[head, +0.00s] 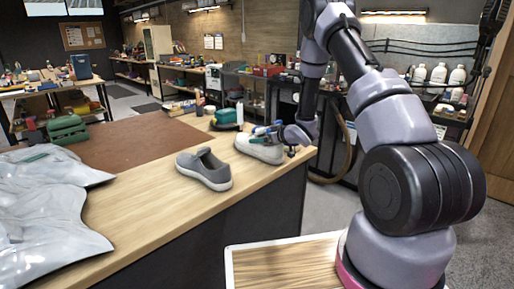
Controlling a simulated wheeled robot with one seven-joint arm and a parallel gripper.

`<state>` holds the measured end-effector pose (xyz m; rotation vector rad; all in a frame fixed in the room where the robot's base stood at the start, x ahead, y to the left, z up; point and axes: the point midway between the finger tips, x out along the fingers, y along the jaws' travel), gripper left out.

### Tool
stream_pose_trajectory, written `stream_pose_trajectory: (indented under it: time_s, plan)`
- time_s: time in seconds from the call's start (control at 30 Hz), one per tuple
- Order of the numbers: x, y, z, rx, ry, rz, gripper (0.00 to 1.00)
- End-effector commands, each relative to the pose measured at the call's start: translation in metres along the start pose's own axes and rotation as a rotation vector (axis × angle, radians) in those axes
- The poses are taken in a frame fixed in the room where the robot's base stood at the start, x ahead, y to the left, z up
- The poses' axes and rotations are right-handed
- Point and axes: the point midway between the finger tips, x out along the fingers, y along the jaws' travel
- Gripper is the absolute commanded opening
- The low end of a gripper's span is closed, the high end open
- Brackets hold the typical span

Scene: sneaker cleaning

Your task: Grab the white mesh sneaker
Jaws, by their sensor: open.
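The white mesh sneaker (256,150) stands upright on the wooden workbench, close to its right end, in the head view. My gripper (287,147) is at the right end of this sneaker, low over the bench top. It is open. The fingertips are small and dark here, and I cannot tell whether they touch the shoe or stand around it. A grey slip-on shoe (205,170) stands to the left of the white one, a small gap apart.
A brown mat (135,143) covers the bench's left part. Crumpled silvery plastic (45,215) lies at the front left. A teal box (226,117) and small bottles stand behind the sneaker. The bench wood in front of the shoes is clear.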

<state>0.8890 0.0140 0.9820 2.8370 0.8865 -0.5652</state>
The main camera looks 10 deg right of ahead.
Motion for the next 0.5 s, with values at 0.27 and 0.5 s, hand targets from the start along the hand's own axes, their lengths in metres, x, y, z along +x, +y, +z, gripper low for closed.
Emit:
stream_pose_trajectory:
  time_s: [0.27, 0.5]
  plan:
    - [0.0075, -0.0001, -0.0005, -0.001, 0.001, 0.000, 1.00]
    - [0.0073, -0.0002, -0.0005, -0.001, 0.001, 0.000, 0.27]
